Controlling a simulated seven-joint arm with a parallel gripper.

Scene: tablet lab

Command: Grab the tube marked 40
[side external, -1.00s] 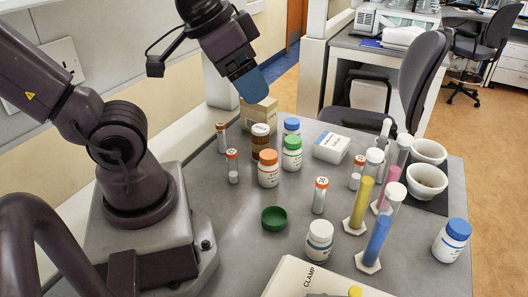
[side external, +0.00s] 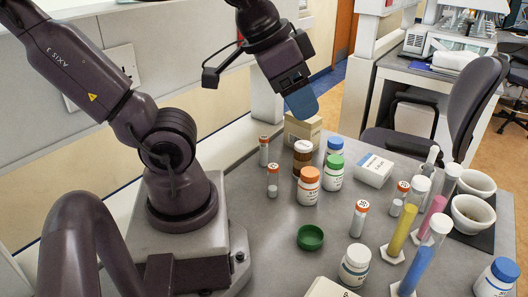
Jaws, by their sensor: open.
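Several clear tubes with orange caps stand upright on the grey bench: one at the back left (side external: 264,151), one in front of it (side external: 272,181), one near the middle (side external: 359,219) and one to the right (side external: 400,198). Their caps carry dark markings too small to read surely, so I cannot tell which is marked 40. My gripper (side external: 302,104) has blue fingers and hangs at the back, over or in front of a cardboard box. It is open, apart from every tube, with nothing visible in it. The gap between the fingers is hidden at this angle.
Pill bottles (side external: 308,184) crowd the tubes at the back left. Coloured cylinders (side external: 403,229) and mortar bowls (side external: 472,216) stand at right. The cardboard box (side external: 303,130) is at the back.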

